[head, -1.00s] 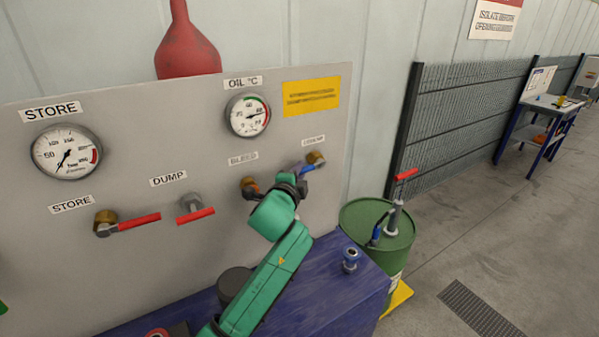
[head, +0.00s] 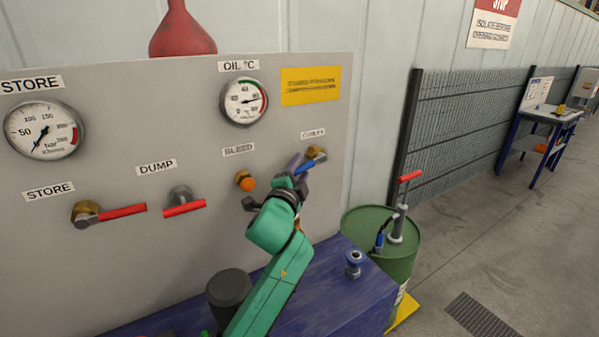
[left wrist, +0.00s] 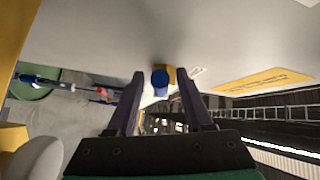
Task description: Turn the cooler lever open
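The cooler lever (head: 305,168) is blue, on a brass valve (head: 317,153) at the panel's right side. It slants down and left from the valve in the head view. My left gripper (head: 297,164) is at the lever, its fingers partly hidden by the wrist. In the left wrist view, the blue lever (left wrist: 160,84) shows between the two dark fingers of the left gripper (left wrist: 159,76). The fingers stand apart, with gaps on both sides of the lever. Whether either finger touches it is unclear. My right gripper is not in view.
The orange bleed knob (head: 247,182) is just left of my left gripper. Red dump (head: 184,208) and store (head: 122,212) levers are farther left. A blue bench (head: 325,290) lies below, with a green drum (head: 400,250) to its right. The grey floor beyond is open.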

